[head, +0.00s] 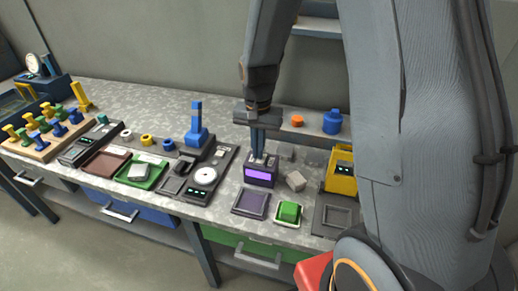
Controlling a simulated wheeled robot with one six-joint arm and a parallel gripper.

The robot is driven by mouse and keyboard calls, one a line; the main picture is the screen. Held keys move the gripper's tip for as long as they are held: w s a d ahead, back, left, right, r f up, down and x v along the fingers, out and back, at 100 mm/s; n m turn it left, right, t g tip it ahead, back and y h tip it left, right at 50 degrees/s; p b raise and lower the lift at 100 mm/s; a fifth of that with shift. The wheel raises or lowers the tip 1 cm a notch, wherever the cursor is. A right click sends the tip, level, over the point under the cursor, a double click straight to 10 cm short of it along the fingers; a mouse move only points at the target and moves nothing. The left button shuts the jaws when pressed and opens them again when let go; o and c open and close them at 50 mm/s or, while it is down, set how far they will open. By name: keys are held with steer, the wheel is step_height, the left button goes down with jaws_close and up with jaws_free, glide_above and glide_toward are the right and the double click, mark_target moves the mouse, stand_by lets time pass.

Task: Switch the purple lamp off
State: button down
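The purple lamp (260,176) is a small dark box with a brightly lit purple panel on its front. It stands on the speckled bench near the middle of the head view. My gripper (258,157) points down right over the top of the lamp box. Its two dark fingers look close together, with small light parts at the tips. I cannot tell whether they touch the box or hold anything. The fingertips partly hide the top of the lamp.
My arm hides the right side.

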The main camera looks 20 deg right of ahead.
steer(key=shift+s+a+f, duration=0.1)
steer(key=shift+f, duration=0.25)
steer(key=shift+s+f, duration=0.15)
steer(key=shift+f, duration=0.05)
steer(key=shift+s+d+p, duration=0.15)
steer(key=shift+d+p, duration=0.05)
steer(key=shift+p, duration=0.1)
steer(key=shift+s+d, duration=0.15)
steer(key=shift+d, duration=0.15)
steer(key=shift+r, duration=0.1)
steer(key=shift+d+r+p, duration=0.15)
steer(key=shift+r+p, duration=0.35)
steer(key=shift+p, duration=0.2)
steer(key=r+p, duration=0.2)
steer(key=r, duration=0.1)
steer(key=w+a+r, duration=0.1)
steer(key=shift+r+p, duration=0.35)
steer(key=shift+p, duration=0.05)
step_height(320, 180, up, 9)
steer(key=b, duration=0.2)
steer(key=shift+r+b, duration=0.15)
steer(key=shift+b, duration=0.25)
